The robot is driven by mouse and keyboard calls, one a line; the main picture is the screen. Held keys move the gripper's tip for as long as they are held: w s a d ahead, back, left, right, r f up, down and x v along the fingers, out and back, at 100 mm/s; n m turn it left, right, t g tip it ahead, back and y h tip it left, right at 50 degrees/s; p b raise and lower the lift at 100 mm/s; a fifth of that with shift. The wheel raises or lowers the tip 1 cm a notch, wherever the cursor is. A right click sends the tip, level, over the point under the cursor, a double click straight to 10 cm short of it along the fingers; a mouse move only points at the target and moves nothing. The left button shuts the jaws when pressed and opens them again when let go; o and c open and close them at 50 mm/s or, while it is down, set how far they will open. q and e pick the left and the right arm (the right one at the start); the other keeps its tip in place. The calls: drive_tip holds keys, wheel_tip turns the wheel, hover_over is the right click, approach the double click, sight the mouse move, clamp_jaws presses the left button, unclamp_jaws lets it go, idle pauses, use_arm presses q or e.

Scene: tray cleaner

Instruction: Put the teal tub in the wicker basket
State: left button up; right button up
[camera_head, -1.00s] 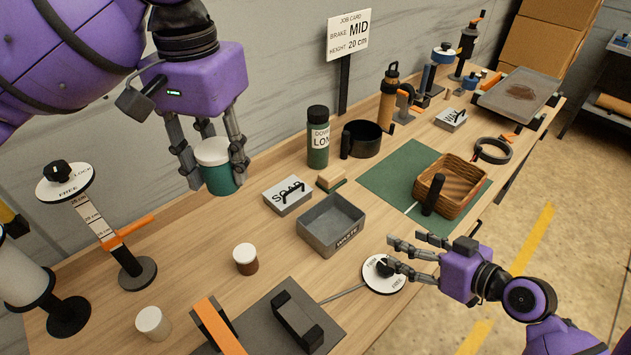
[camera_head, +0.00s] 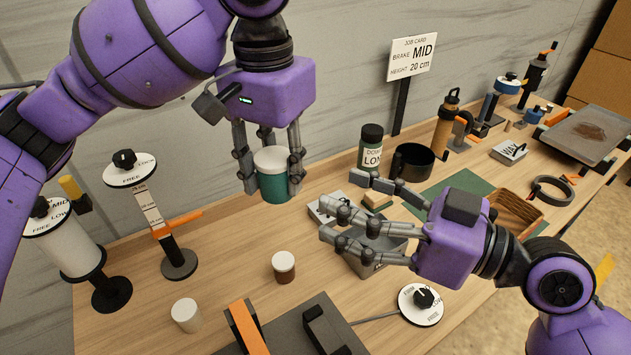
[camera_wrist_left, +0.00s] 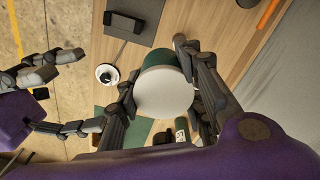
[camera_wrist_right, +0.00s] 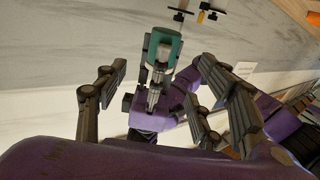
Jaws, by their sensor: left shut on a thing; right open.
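The teal tub (camera_head: 273,187) with a white lid is upright in my left gripper (camera_head: 270,180), held above the table. The left wrist view shows its white lid (camera_wrist_left: 165,92) between the fingers. My right gripper (camera_head: 345,222) is open and empty, its fingers pointing left toward the tub, over the grey waste bin. The tub also shows in the right wrist view (camera_wrist_right: 163,47), beyond the open fingers and apart from them.
The grey waste bin (camera_head: 365,268) is partly covered by my right gripper. A dark green bottle (camera_head: 370,150), a black mug (camera_head: 412,162) and an orange bottle (camera_head: 446,125) stand behind. A small brown jar (camera_head: 284,268) and a white cup (camera_head: 186,315) stand in front.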

drive_tip(key=x, duration=1)
drive_tip(key=shift+a, duration=0.1)
